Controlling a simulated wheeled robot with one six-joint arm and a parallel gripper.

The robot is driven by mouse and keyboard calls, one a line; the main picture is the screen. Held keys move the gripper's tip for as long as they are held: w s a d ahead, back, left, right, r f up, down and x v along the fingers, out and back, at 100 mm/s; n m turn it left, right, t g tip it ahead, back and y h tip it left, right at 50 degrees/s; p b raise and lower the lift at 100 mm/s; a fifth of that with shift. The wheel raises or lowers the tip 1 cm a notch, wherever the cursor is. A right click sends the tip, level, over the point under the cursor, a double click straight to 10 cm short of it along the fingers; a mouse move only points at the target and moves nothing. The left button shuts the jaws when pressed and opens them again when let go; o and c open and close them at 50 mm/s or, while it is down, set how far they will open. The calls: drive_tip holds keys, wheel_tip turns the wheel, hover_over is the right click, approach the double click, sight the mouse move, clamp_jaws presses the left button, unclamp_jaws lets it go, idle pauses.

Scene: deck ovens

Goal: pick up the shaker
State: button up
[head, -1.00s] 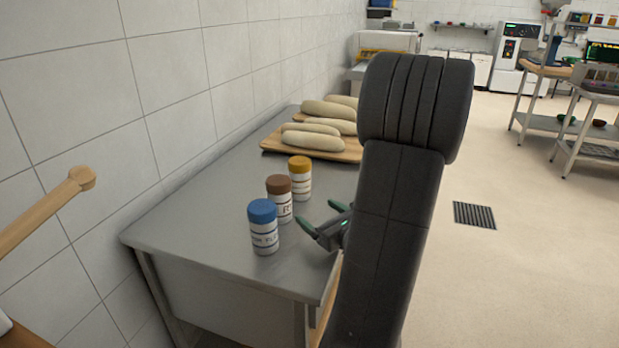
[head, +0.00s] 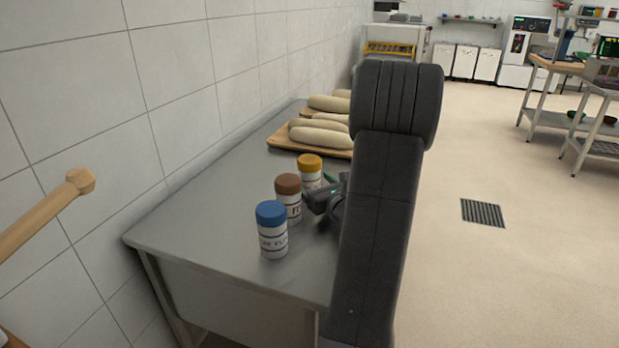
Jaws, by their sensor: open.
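Three white shakers with printed labels stand upright in a row on the steel table (head: 205,235). The nearest is the blue-lidded shaker (head: 272,232), then the brown-lidded shaker (head: 289,197), then the yellow-lidded shaker (head: 310,174). My gripper (head: 328,180) is open, low over the table, just right of the brown-lidded and yellow-lidded shakers. A green fingertip shows beside the yellow-lidded shaker. The other fingertip is hidden, and I cannot tell whether the fingers touch or surround a shaker.
Wooden boards (head: 283,142) with long dough loaves (head: 320,137) lie farther back on the table. A tiled wall (head: 170,80) runs along its left side. A wooden rod (head: 50,212) juts in at left. Floor at right is open, with a drain grate (head: 482,213).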

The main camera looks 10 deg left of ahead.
drive_tip(key=x, duration=0.4)
drive_tip(key=shift+w+a+r, duration=0.1)
drive_tip(key=shift+a+r, duration=0.15)
drive_tip(key=shift+r, duration=0.05)
drive_tip(key=shift+c, duration=0.4)
drive_tip(key=c, duration=1.1)
drive_tip(key=shift+r, duration=0.15)
